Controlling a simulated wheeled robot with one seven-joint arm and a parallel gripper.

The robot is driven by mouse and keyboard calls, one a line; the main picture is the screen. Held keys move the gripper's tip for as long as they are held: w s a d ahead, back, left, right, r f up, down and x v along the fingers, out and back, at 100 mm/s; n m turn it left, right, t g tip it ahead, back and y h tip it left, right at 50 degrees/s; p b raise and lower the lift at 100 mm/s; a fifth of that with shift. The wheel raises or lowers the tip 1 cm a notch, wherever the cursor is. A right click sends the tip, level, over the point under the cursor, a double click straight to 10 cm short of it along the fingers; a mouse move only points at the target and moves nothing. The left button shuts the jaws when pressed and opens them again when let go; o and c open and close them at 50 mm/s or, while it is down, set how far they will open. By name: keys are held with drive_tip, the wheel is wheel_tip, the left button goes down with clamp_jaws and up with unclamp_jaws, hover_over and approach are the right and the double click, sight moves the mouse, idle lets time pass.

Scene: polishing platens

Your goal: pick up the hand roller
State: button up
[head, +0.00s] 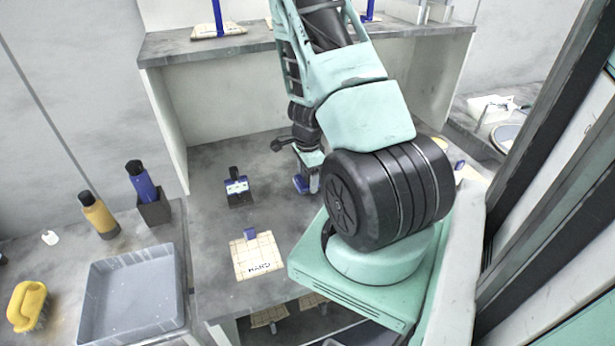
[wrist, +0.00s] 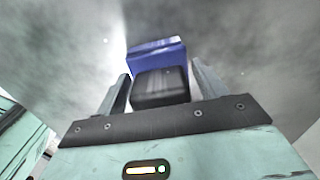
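A blue block with a black block in front of it, which I take to be the hand roller (wrist: 157,55), is in the middle of the wrist view. My gripper (wrist: 160,85) is open. Its two fingers stand either side of the black block, with what look like narrow gaps. In the head view my gripper (head: 314,181) points down at the bench, and a blue part (head: 300,184) shows at its left side. My arm hides much of that area, so the roller's full shape is not visible.
A black item with a blue and white label (head: 237,191) stands left of my gripper. A cream tiled pad (head: 270,262) marked HAND, with a blue piece, lies nearer. A grey tray (head: 130,310), bottles and a yellow brush (head: 27,303) are left. A raised shelf (head: 175,45) stands behind.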

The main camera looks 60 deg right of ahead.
drive_tip(key=c, duration=1)
drive_tip(key=shift+o, duration=0.2)
wheel_tip(320, 180, up, 10)
drive_tip(key=shift+r, duration=0.1)
drive_tip(key=o, duration=0.6)
drive_tip(key=shift+c, duration=0.7)
drive_tip(key=shift+s, duration=0.1)
